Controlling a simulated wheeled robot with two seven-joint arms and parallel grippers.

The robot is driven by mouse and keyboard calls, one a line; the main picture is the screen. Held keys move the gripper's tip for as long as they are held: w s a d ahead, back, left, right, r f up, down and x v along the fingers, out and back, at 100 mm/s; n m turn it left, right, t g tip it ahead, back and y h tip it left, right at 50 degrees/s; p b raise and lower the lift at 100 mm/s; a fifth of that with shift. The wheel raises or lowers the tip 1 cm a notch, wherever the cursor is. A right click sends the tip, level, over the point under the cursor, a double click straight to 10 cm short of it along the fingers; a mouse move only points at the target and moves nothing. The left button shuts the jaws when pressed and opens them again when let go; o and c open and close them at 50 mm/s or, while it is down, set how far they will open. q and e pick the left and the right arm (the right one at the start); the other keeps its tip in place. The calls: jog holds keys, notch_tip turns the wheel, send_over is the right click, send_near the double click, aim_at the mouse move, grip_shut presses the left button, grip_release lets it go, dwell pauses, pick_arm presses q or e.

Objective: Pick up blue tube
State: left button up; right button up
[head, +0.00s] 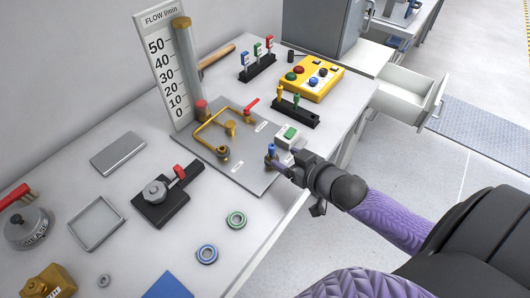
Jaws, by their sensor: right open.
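A small blue tube (271,148) stands upright at the right edge of the grey plate (213,165) on the bench. My right gripper (276,163) comes in from the right with its fingers right at the tube. It is open; the fingers partly hide the tube's lower part, and I cannot tell whether they touch it. My left gripper is not in view.
A white box with a green button (289,134) stands close behind the gripper. A bent brass pipe (208,122) with a red-handled valve (251,106) rises from the plate. An open drawer (412,98) juts out at right.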

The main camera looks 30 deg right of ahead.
aim_at(275, 152)
jog(key=b+x, duration=0.2)
jog(key=x, duration=0.3)
jog(key=shift+a+r, duration=0.1)
jog(key=shift+a, duration=0.1)
jog(key=shift+w, duration=0.35)
grip_shut()
